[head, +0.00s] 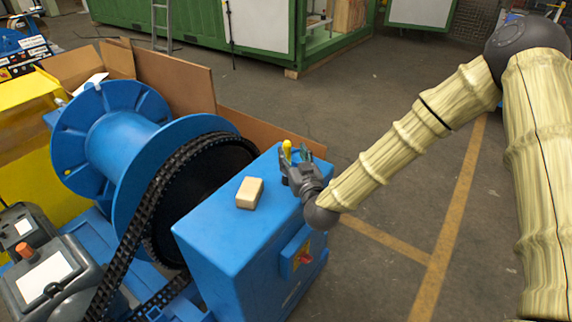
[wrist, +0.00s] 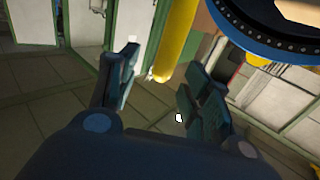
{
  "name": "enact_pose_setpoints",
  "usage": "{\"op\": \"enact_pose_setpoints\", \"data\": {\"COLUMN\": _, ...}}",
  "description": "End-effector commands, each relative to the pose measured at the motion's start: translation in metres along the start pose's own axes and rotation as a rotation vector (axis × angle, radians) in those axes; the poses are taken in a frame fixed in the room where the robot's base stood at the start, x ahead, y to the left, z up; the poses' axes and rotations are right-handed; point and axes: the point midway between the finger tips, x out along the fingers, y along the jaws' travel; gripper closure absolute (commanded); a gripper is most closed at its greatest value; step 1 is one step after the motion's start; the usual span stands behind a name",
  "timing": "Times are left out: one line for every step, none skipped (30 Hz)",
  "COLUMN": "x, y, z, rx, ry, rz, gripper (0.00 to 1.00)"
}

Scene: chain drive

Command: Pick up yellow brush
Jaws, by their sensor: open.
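The yellow brush (head: 287,149) shows in the head view as a small yellow upright piece at the far right corner of the blue cabinet top. My gripper (head: 294,162) is right at it and hides its lower part. In the wrist view the yellow brush (wrist: 175,42) is a smooth yellow rod that comes down from the top edge. Its rounded end lies between the two spread fingers of my gripper (wrist: 165,66), with visible gaps on both sides. The fingers are open. No bristles can be made out.
A beige block (head: 250,193) lies on the blue cabinet (head: 232,240), left of my gripper. A red switch (head: 304,257) is on the cabinet's side. A black chain (head: 150,215) and a blue reel (head: 115,135) stand left. Brown panels (head: 170,80) stand behind. Floor at right is clear.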

Motion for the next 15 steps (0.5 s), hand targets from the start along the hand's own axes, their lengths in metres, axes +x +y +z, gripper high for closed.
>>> {"op": "enact_pose_setpoints", "data": {"x": 0.004, "y": -0.001, "z": -0.001, "rx": 0.000, "ry": 0.000, "rz": 0.000, "gripper": 0.51}}
{"op": "enact_pose_setpoints", "data": {"x": 0.007, "y": -0.001, "z": -0.001, "rx": 0.001, "ry": -0.001, "rz": 0.000, "gripper": 0.51}}
{"op": "enact_pose_setpoints", "data": {"x": 0.011, "y": -0.002, "z": 0.000, "rx": 0.001, "ry": -0.001, "rz": 0.000, "gripper": 0.51}}
{"op": "enact_pose_setpoints", "data": {"x": 0.015, "y": -0.003, "z": 0.000, "rx": 0.001, "ry": -0.001, "rz": 0.000, "gripper": 0.51}}
{"op": "enact_pose_setpoints", "data": {"x": 0.019, "y": -0.003, "z": 0.000, "rx": 0.001, "ry": 0.000, "rz": 0.001, "gripper": 0.51}}
{"op": "enact_pose_setpoints", "data": {"x": 0.023, "y": -0.004, "z": 0.002, "rx": 0.002, "ry": -0.001, "rz": 0.001, "gripper": 0.51}}
{"op": "enact_pose_setpoints", "data": {"x": 0.027, "y": -0.004, "z": 0.002, "rx": 0.001, "ry": -0.001, "rz": 0.001, "gripper": 0.51}}
{"op": "enact_pose_setpoints", "data": {"x": 0.030, "y": -0.004, "z": 0.002, "rx": 0.001, "ry": -0.001, "rz": 0.001, "gripper": 0.51}}
{"op": "enact_pose_setpoints", "data": {"x": 0.035, "y": -0.004, "z": 0.003, "rx": 0.001, "ry": -0.001, "rz": 0.000, "gripper": 0.51}}
{"op": "enact_pose_setpoints", "data": {"x": 0.039, "y": -0.004, "z": 0.003, "rx": 0.001, "ry": -0.001, "rz": 0.000, "gripper": 0.51}}
{"op": "enact_pose_setpoints", "data": {"x": 0.041, "y": -0.004, "z": 0.003, "rx": 0.001, "ry": 0.000, "rz": 0.001, "gripper": 0.51}}
{"op": "enact_pose_setpoints", "data": {"x": 0.044, "y": -0.005, "z": 0.004, "rx": 0.001, "ry": -0.001, "rz": 0.000, "gripper": 0.51}}
{"op": "enact_pose_setpoints", "data": {"x": 0.046, "y": -0.005, "z": 0.004, "rx": 0.001, "ry": -0.001, "rz": 0.000, "gripper": 0.51}}
{"op": "enact_pose_setpoints", "data": {"x": 0.047, "y": -0.005, "z": 0.004, "rx": 0.001, "ry": -0.001, "rz": 0.000, "gripper": 0.51}}
{"op": "enact_pose_setpoints", "data": {"x": 0.048, "y": -0.004, "z": 0.004, "rx": 0.001, "ry": -0.001, "rz": 0.000, "gripper": 0.51}}
